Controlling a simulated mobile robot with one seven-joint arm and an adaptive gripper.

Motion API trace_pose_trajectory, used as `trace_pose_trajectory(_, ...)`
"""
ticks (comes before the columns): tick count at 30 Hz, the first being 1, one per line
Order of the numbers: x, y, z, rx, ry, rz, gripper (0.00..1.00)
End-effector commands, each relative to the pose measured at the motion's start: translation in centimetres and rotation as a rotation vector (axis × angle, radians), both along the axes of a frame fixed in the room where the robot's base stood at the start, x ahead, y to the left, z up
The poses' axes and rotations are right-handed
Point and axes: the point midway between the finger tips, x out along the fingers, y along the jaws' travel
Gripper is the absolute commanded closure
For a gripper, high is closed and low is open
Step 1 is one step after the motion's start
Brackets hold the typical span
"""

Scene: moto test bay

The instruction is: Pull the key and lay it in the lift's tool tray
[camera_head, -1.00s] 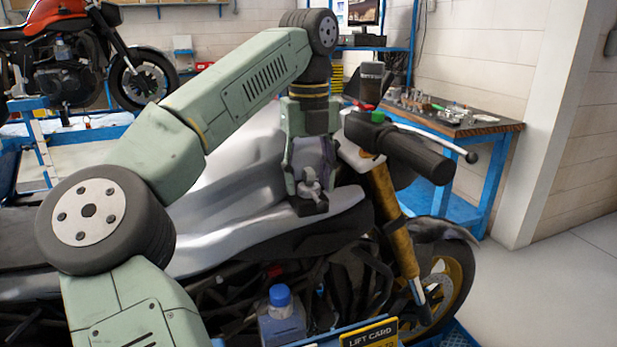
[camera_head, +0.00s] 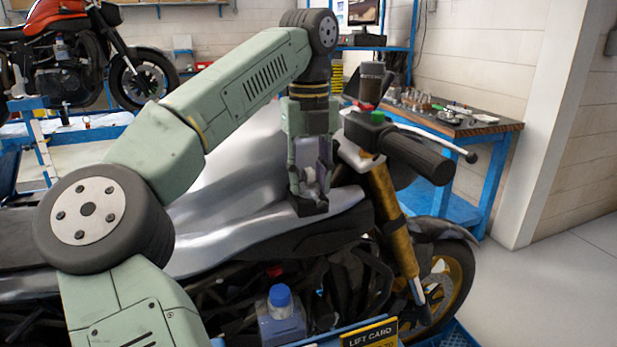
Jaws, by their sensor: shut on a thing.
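My gripper (camera_head: 312,188) points down over the silver tank of the near motorcycle (camera_head: 240,205), just behind the handlebar. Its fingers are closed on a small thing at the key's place. The key itself is mostly hidden between the fingers, and I cannot tell whether it is still in its lock. A small dark block (camera_head: 312,207) shows right below the fingertips. A blue edge (camera_head: 325,338) at the bottom of the view, beside the lift card, may be part of the lift's tool tray; its inside is out of view.
A blue-capped bottle (camera_head: 282,312) stands low in front of the motorcycle, left of the lift card sign (camera_head: 369,334). The handlebar grip (camera_head: 418,158) and lever stick out to the right of my gripper. A workbench (camera_head: 475,122) with small parts stands behind. Floor at right is clear.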

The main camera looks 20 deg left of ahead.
Motion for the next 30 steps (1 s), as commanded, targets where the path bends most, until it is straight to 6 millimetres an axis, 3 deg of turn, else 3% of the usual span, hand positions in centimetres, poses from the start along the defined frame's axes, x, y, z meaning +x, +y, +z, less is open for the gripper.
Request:
trace_pose_trajectory(10, 0.01, -0.01, 0.0, 0.0, 0.0, 0.0, 1.0)
trace_pose_trajectory(16, 0.01, -0.01, 0.0, 0.0, 0.0, 0.0, 1.0)
trace_pose_trajectory(17, 0.01, -0.01, 0.0, 0.0, 0.0, 0.0, 0.67)
trace_pose_trajectory(30, 0.01, -0.01, 0.0, 0.0, 0.0, 0.0, 0.37)
